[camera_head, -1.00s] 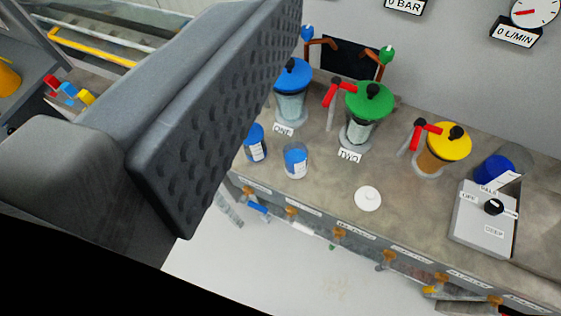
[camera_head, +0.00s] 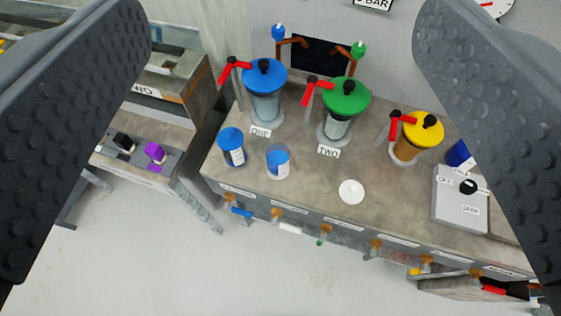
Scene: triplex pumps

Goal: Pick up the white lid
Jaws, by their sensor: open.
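The white lid (camera_head: 351,191) lies flat on the grey-brown bench top, near its front edge. It is a small round disc with a small knob in the middle. My gripper (camera_head: 285,150) is open and empty, with one dark ridged finger at the left of the view and one at the right. The lid lies between the two fingers in the picture, farther away and below them, and nothing touches it. An open clear jar (camera_head: 278,161) with a blue label stands left of the lid.
Behind the lid stand blue-lidded (camera_head: 265,90), green-lidded (camera_head: 341,110) and yellow-lidded (camera_head: 416,136) vessels with red-handled valves. A blue-capped bottle (camera_head: 232,147) stands left of the jar. A grey control box (camera_head: 460,198) with a black knob sits right. Bench around the lid is clear.

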